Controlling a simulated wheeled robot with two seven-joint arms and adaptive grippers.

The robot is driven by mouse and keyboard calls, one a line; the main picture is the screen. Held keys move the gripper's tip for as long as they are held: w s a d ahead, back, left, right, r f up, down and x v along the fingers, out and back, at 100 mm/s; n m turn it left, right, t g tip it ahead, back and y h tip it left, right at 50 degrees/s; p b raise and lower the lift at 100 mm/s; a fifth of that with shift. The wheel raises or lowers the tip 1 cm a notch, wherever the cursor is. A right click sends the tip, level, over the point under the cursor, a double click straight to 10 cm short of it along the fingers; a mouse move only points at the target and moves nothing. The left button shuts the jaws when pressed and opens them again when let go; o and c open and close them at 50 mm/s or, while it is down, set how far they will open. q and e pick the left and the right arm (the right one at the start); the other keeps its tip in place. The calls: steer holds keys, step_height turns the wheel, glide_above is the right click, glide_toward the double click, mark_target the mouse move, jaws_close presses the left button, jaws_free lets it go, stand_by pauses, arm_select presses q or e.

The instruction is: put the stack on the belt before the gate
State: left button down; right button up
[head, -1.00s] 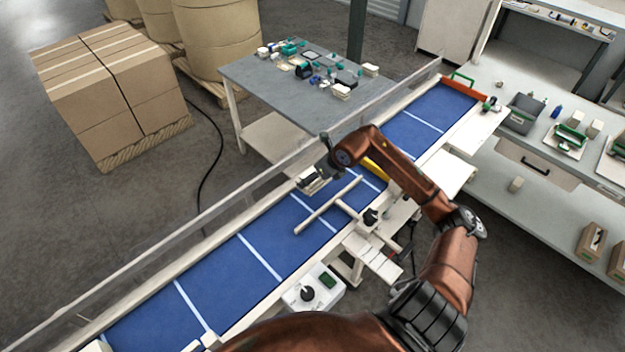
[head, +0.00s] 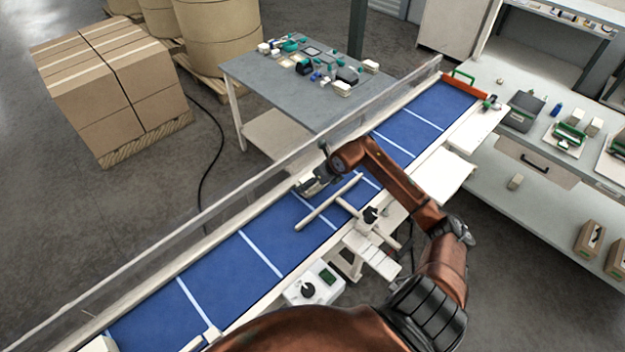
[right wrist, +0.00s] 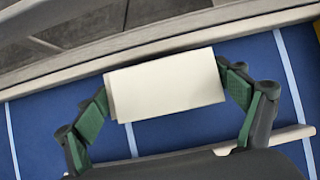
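The stack (right wrist: 168,84) is a cream block in the right wrist view, lying between the green pads of my right gripper (right wrist: 166,88). The pad tips meet its two short ends, so the gripper looks shut on it. In the head view the right gripper (head: 312,187) is over the blue belt (head: 262,238), near its far side rail, and mostly hides the stack. I cannot tell whether the stack touches the belt. The gate (head: 331,204), a cream T-shaped bar, reaches across the belt just right of and below the gripper. My left gripper is not in view.
A clear guard rail (head: 215,222) runs along the belt's far side. A control box (head: 316,285) with a black knob stands at the near side. A grey table (head: 290,92) with small parts is behind.

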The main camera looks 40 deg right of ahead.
steer(key=shift+o, duration=0.6)
steer(key=shift+r, duration=0.2)
steer(key=shift+s+d+r, duration=0.1)
steer(key=shift+s+r, duration=0.1)
steer(key=shift+r, duration=0.1)
steer(key=b+v, duration=0.1)
steer(key=v, duration=1)
steer(key=shift+b, duration=0.4)
steer(key=shift+r, duration=0.1)
